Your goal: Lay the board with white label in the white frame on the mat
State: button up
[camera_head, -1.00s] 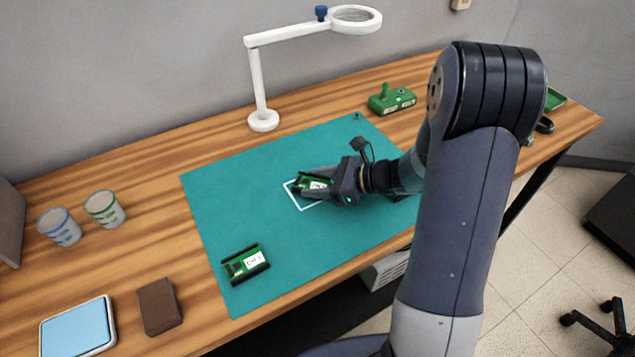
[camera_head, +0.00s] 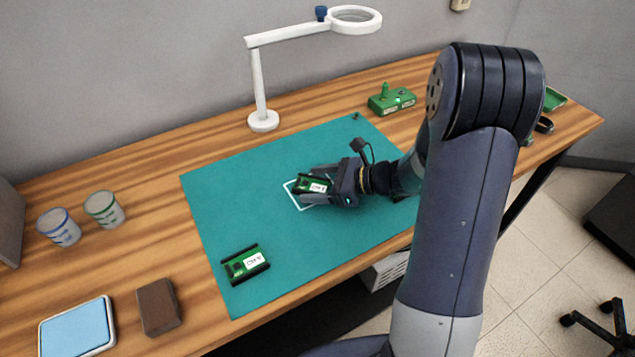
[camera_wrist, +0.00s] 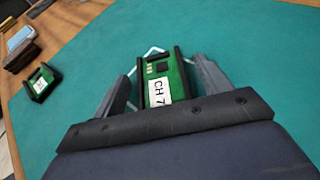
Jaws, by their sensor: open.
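A green board with a white label and black side rails (camera_head: 314,184) lies in the white frame (camera_head: 292,197) marked on the teal mat (camera_head: 215,205). In the wrist view the board (camera_wrist: 159,78) shows a label reading "CH 7". My gripper (camera_head: 317,187) is open around it; in the wrist view its fingers (camera_wrist: 163,88) stand apart on either side, with gaps to the board. My gripper hides much of the frame. A second green board with a white label (camera_head: 246,264) lies at the mat's front left; its text is too small to read surely.
A white magnifier lamp (camera_head: 262,120) stands behind the mat. Two cups (camera_head: 104,209), a brown block (camera_head: 158,307) and a blue-topped pad (camera_head: 77,328) are on the left. A green device (camera_head: 391,99) stands behind. The mat's left middle is clear.

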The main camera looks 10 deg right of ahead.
jog(key=v, duration=1.2)
jog(key=shift+s, duration=0.1)
